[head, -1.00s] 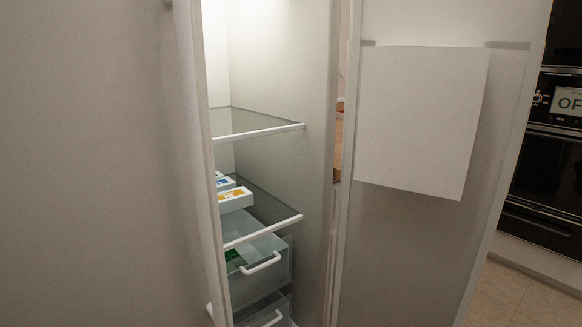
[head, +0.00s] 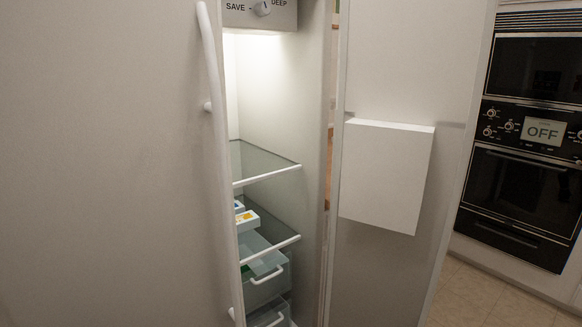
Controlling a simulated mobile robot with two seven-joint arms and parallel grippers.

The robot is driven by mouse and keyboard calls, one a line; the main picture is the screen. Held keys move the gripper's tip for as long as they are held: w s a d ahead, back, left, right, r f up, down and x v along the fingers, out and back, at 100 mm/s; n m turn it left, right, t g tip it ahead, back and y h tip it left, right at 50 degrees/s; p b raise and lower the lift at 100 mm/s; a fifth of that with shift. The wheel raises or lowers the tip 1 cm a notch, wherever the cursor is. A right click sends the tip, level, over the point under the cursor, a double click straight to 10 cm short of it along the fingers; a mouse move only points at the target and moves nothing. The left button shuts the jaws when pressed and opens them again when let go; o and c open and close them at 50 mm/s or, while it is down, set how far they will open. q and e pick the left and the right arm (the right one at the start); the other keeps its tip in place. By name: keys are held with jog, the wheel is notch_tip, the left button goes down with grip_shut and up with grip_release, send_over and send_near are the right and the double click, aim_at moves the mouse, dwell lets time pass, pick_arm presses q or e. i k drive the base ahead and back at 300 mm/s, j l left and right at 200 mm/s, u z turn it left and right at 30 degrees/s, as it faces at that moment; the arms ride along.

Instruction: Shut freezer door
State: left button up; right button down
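The freezer door (head: 385,270) stands open on the right of the lit freezer compartment (head: 270,110) in the head view. Its inner face shows, with a white box-shaped bin (head: 385,175) on it. The compartment holds glass shelves (head: 265,160), small boxes (head: 246,220) and drawers (head: 268,285) with white handles. A control panel (head: 262,10) with a dial marked SAVE and DEEP is at its top. Neither of my grippers is in view.
A large closed grey door (head: 100,170) with a long white handle (head: 214,110) fills the left. Black wall ovens (head: 525,130) with an OFF display stand at the far right, beyond the open door. Tiled floor (head: 490,295) shows at the lower right.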

aim_at(411, 74)
jog(key=i+l+u, duration=0.1)
jog(key=l, duration=0.5)
jog(key=i+l+u, duration=0.15)
jog(key=l, duration=0.4)
jog(key=l+u, duration=0.25)
jog(key=l, duration=0.3)
jog(key=l+u, duration=0.25)
jog(key=l, duration=0.35)
jog(key=k+l+u, duration=0.1)
jog(key=l+u, duration=0.2)
jog(key=l, duration=0.25)
jog(key=k+l+u, duration=0.1)
jog(key=l+u, duration=0.25)
jog(key=l, duration=0.5)
jog(key=l+u, duration=0.4)
jog(key=l, duration=0.5)
jog(key=i+l+u, duration=0.15)
jog(key=l, duration=0.3)
jog(key=l+u, duration=0.15)
jog(key=l, duration=0.25)
jog(key=i+l+u, duration=0.1)
jog(key=l, duration=0.3)
jog(key=l+u, duration=0.1)
jog(key=l, duration=0.3)
jog(key=i, duration=0.05)
